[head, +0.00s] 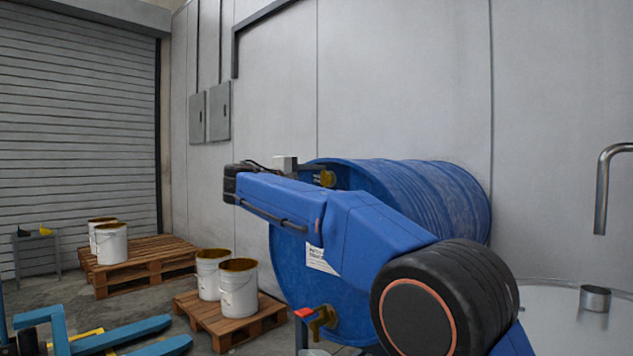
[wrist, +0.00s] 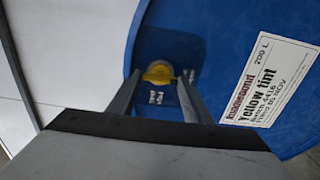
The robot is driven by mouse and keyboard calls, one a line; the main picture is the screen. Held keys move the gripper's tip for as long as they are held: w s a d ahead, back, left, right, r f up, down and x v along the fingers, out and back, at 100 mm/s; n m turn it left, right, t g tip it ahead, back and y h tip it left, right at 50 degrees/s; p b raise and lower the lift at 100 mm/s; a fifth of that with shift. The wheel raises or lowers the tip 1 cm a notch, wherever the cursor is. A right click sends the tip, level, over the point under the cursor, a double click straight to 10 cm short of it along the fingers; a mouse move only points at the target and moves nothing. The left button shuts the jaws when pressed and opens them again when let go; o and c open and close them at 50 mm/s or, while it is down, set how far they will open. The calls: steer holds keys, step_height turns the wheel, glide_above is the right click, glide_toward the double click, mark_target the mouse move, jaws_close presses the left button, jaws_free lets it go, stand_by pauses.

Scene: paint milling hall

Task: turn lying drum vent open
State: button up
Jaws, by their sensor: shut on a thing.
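The blue drum (head: 440,195) lies on its side against the wall, its round end facing me. The brass-yellow vent (head: 327,178) is near the top of that end, and it also shows in the wrist view (wrist: 158,72). My gripper (wrist: 157,80) is shut on the vent, one finger on each side. Small white lettering on the drum end shows just below it. A white label (wrist: 268,95) reading "Yellow tint" and "200 L" is on the drum end. A brass tap (head: 322,320) with a red handle is low on the drum. My arm hides part of the drum end.
White pails (head: 238,290) stand on a low wooden pallet (head: 228,325) left of the drum, with another loaded pallet (head: 140,262) behind. A blue pallet truck (head: 110,338) is at lower left. A steel vessel lid (head: 560,310) and bent pipe (head: 603,190) are at right.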

stand_by(0.4)
steer(key=o, duration=1.1)
steer(key=shift+c, duration=0.2)
steer(key=shift+a, duration=0.1)
steer(key=v, duration=1.7)
steer(key=shift+s+a+f, duration=0.1)
steer(key=shift+s+a, duration=0.05)
steer(key=shift+s, duration=0.05)
